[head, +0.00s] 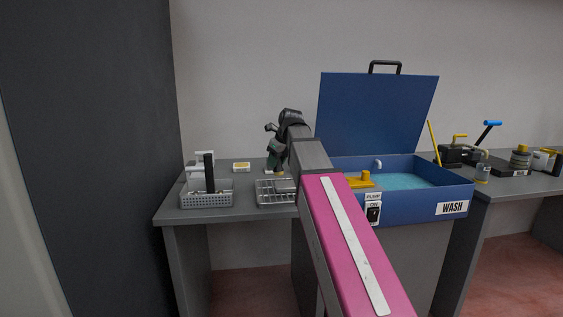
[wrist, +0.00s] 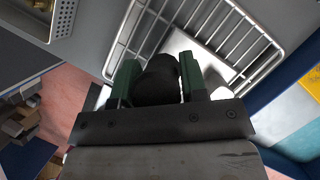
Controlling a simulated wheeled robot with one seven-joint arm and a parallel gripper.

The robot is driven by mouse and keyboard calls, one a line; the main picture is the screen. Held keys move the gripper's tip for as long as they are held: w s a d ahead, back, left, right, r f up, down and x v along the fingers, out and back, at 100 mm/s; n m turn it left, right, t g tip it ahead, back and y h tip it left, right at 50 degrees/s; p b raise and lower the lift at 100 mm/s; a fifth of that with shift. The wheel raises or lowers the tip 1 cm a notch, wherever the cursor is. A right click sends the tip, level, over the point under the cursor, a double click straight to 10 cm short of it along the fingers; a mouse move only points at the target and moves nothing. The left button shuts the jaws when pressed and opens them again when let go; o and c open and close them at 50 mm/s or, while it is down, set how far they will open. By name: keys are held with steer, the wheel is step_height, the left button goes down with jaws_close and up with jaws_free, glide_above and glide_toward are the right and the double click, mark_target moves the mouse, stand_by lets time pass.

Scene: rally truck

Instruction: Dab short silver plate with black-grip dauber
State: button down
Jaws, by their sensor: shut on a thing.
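My gripper (wrist: 158,72) is shut on the black grip of the dauber (wrist: 158,88), which sits between its green fingers. The dauber's lower end is hidden under the grip in the wrist view. In the head view my gripper (head: 272,148) is above the back of a wire rack (head: 270,199). A silver plate (wrist: 182,48) lies in the wire rack (wrist: 122,45), just ahead of my fingers in the wrist view. Its full length is partly hidden by my gripper, and I cannot tell whether the dauber touches it.
A grey basket (head: 207,201) with pale pieces and a black upright handle stands left of the rack. A small tray with yellow content (head: 241,167) lies behind. The blue wash tank (head: 425,208), lid raised, stands right. More tools sit on the far-right bench.

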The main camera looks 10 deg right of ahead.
steer(key=shift+a+r, duration=0.15)
steer(key=shift+a, duration=0.7)
steer(key=d, duration=0.7)
steer(key=shift+d+r, duration=0.2)
steer(key=shift+d, duration=0.05)
steer(key=shift+r, duration=3)
steer(key=shift+r, duration=0.1)
step_height(320, 180, up, 3)
steer(key=shift+f, duration=0.1)
